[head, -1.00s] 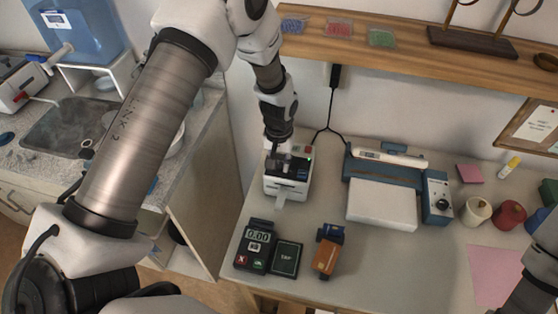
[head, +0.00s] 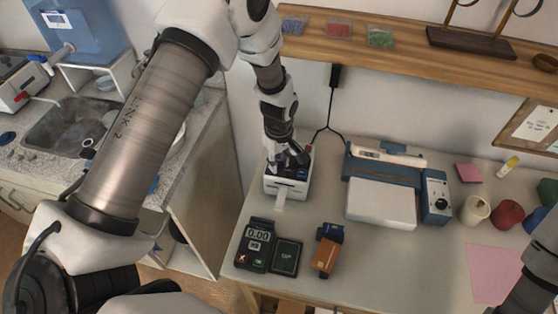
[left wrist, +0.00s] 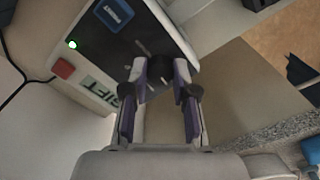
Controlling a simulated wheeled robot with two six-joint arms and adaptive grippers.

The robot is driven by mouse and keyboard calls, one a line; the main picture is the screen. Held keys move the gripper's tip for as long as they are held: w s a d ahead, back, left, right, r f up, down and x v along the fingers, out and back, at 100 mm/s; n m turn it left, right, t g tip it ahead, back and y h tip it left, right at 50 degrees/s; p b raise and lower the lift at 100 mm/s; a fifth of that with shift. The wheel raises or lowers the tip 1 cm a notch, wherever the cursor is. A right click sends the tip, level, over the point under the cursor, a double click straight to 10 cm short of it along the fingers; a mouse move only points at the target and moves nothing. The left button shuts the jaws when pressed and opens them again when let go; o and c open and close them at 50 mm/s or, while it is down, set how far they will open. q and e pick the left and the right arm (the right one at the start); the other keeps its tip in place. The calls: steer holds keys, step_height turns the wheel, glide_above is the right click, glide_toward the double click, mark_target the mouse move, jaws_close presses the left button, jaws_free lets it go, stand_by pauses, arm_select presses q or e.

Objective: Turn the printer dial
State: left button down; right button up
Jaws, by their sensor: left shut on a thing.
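The small white printer (head: 287,186) with a black top stands at the left of the worktable, a paper strip out of its front. In the left wrist view, the printer top (left wrist: 105,45) fills the upper left, with a lit green light, a red button and a blue label. My left gripper (head: 287,158) points down onto the printer's top. In the left wrist view, its fingertips (left wrist: 161,76) are closed on either side of the round black dial (left wrist: 159,66). The dial's markings are not readable. My right gripper is out of view.
A card reader (head: 257,244) and an orange and blue device (head: 327,250) stand in front of the printer. A blue and white machine (head: 382,190) is to its right. A wooden shelf (head: 400,38) runs above.

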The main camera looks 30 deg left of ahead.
mark_target(279, 164)
arm_select(q)
steer(key=shift+s+f+n, duration=0.15)
steer(key=shift+n, duration=0.45)
steer(key=c, duration=0.9)
jaws_free()
steer(key=shift+r, duration=0.25)
step_height(279, 164, up, 12)
steer(key=shift+f, duration=0.2)
